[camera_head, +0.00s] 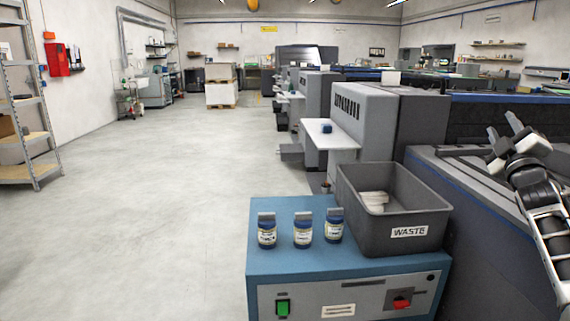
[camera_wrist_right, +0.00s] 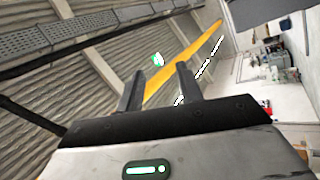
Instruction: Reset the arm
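My right gripper (camera_head: 503,126) is raised at the right edge of the head view, with its fingers pointing up, above the dark machine. Its two fingers also show in the right wrist view (camera_wrist_right: 159,76), apart with nothing between them. Beyond them are only the ceiling and a far wall. My left arm and left gripper are not in view.
A blue cabinet (camera_head: 288,214) carries several ink bottles, among them one at its left (camera_head: 267,231), and a grey waste bin (camera_head: 352,205) with pale items inside. A dark machine (camera_head: 470,215) stands beneath my right arm. The floor (camera_head: 150,200) at left is clear.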

